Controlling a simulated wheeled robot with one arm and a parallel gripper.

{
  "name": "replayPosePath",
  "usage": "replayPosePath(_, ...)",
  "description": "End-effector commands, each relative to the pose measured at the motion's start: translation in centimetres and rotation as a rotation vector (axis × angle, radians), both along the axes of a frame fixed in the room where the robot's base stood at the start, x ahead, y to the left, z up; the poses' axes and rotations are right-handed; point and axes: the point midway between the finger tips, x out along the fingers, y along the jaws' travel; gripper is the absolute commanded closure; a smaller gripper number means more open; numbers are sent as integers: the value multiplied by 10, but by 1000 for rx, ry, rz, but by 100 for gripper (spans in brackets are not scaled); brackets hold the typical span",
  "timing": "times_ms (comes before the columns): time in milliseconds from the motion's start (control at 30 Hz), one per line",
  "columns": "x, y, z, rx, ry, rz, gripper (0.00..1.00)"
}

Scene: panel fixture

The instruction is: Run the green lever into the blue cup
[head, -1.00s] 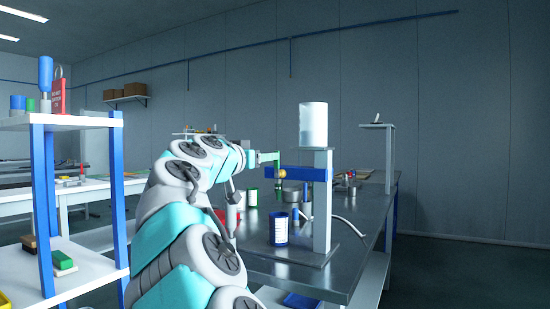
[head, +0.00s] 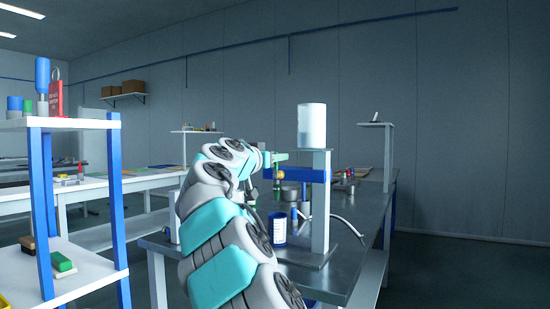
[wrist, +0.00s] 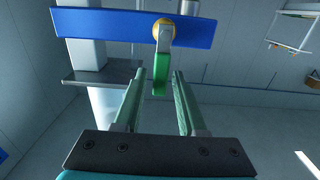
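The dispenser fixture has a blue crossbar (wrist: 110,25) with a yellow pivot (wrist: 187,32) and a lever with a green handle (wrist: 159,83). In the head view my gripper (head: 278,157) is just above the left end of the bar. The blue cup (head: 278,229), with a white label, stands upright on the metal bench below the bar.
A white post (head: 320,205) carries the bar, with a pale cylinder (head: 312,126) on top. A shelf unit (head: 70,123) stands at left. My arm hides the bench's left part.

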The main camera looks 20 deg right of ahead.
Motion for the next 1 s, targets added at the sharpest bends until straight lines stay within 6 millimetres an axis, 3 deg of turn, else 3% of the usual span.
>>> replayPosePath(33, 0, 0, 0, 0, 0, 0, 67)
replayPosePath(333, 0, 0, 0, 0, 0, 1, 100)
replayPosePath(1000, -1, -1, -5, 40, -53, 4, 100)
